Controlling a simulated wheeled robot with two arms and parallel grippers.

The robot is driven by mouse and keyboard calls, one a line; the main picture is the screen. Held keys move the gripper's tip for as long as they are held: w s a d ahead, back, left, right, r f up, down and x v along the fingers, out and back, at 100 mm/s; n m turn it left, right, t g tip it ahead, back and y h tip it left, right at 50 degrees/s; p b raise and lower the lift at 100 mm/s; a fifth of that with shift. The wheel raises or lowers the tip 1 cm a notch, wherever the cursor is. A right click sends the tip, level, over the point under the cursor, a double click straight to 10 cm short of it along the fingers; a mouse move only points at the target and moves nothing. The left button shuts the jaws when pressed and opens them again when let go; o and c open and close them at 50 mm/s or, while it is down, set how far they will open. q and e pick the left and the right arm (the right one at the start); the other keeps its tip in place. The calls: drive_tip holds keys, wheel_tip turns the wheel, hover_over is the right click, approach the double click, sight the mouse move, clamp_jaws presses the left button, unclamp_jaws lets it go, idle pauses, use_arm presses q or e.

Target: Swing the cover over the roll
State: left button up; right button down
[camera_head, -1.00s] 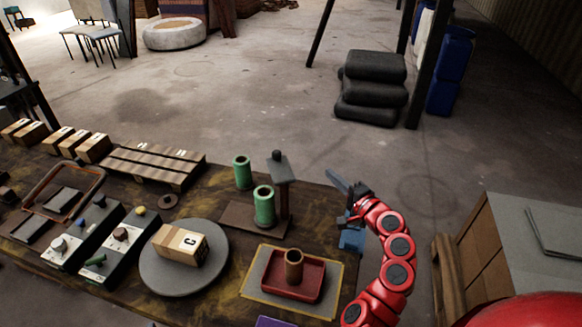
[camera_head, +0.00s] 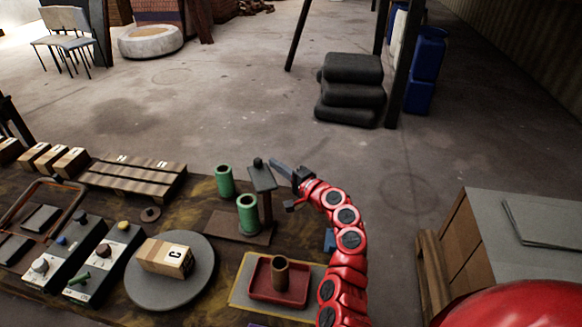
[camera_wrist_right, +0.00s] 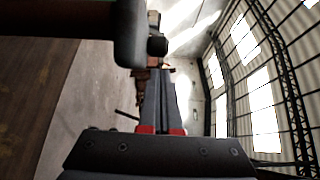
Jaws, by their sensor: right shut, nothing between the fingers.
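The cover (camera_head: 262,178) is a small dark grey plate with a round knob, on a post (camera_head: 267,208) on a brown base (camera_head: 228,230). My left gripper is out of view.
A red tray (camera_head: 259,293) with a brown cup (camera_head: 280,274) stands in front of the base. A grey disc (camera_head: 150,290) carrying a box (camera_head: 165,258) is to the left. Slatted pallet (camera_head: 135,178) lies behind. Open floor lies beyond the table.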

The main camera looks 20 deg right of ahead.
drive_tip(key=shift+w+a, duration=0.25)
drive_tip(key=shift+a, duration=0.4)
